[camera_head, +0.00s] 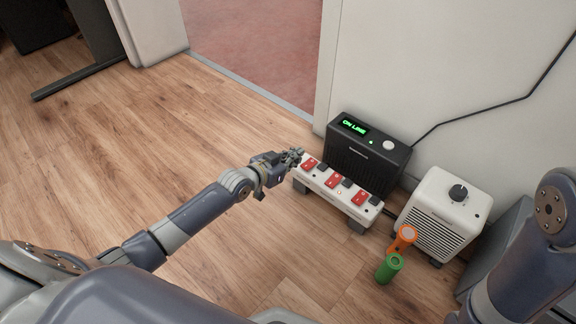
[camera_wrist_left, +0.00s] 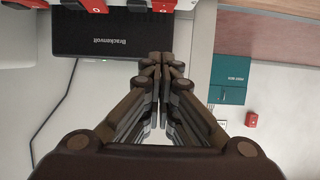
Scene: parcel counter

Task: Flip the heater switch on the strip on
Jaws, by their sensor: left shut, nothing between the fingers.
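The white strip (camera_head: 338,201) stands raised above the floor in front of a black box, with three red switches in a row: a left one (camera_head: 309,163), a middle one (camera_head: 333,180) and a right one (camera_head: 359,198). Dark squares sit beside them. Their labels are too small to read, so I cannot tell which is the heater's. My left gripper (camera_head: 296,157) is shut and empty at the strip's left end, near the left switch; contact is unclear. The left wrist view shows its closed fingers (camera_wrist_left: 162,65) and part of the strip (camera_wrist_left: 193,5) along the top edge. My right gripper is out of view.
The black box (camera_head: 365,163) has a lit green "ON LINE" display. A white heater (camera_head: 441,217) with a dark knob stands to the right. A black cable (camera_head: 470,117) runs along the wall.

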